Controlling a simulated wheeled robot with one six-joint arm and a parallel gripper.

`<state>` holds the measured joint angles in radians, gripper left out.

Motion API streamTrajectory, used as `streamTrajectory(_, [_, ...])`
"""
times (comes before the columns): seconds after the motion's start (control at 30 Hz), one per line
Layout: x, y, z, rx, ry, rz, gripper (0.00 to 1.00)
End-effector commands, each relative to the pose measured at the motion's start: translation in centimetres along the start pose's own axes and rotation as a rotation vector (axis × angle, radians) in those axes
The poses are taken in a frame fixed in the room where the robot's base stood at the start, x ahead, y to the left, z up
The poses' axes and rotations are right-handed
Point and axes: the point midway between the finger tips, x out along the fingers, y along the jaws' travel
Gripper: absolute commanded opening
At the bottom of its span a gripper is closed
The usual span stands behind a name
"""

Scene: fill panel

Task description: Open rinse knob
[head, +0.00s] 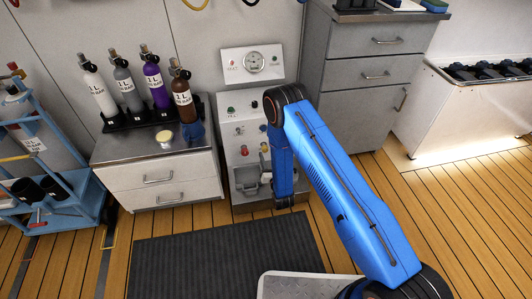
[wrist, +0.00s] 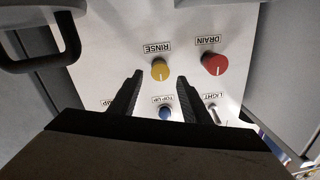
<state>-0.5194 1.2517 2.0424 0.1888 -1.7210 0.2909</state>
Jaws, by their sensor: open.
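The yellow rinse knob (wrist: 159,69) sits on the white panel under an upside-down RINSE label in the wrist view. Its white pointer line points down in that picture. My gripper (wrist: 158,77) is open and empty. Its two dark fingers reach toward the panel, with their tips to the left and right of the knob in the picture. I cannot tell whether they touch it or how far they stand off. In the head view the panel (head: 232,133) is partly hidden by my blue arm, and the knob and fingers are too small to make out clearly.
The red drain knob (wrist: 213,62) is close beside the right finger. A blue top-up button (wrist: 166,113) and a light switch (wrist: 213,112) sit below in the wrist view. A dark handle (wrist: 45,55) is at the left. A cabinet with bottles (head: 155,172) stands left of the panel.

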Motion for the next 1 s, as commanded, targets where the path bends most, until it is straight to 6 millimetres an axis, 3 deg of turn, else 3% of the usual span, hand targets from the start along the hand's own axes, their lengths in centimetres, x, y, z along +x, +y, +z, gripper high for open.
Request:
streamTrajectory(0.1, [1.8, 0.0, -0.1, 0.0, 0.002, 0.0, 0.44])
streamTrajectory(0.3, [3.6, 0.1, 0.0, -0.001, 0.0, 0.001, 0.44])
streamTrajectory(0.67, [4.1, 0.0, 0.0, -0.001, 0.0, 0.001, 0.44])
streamTrajectory(0.87, [4.0, 0.0, 0.0, -0.001, 0.0, 0.001, 0.03])
streamTrajectory(1.0, [4.0, 0.1, 0.0, -0.002, 0.0, 0.001, 0.03])
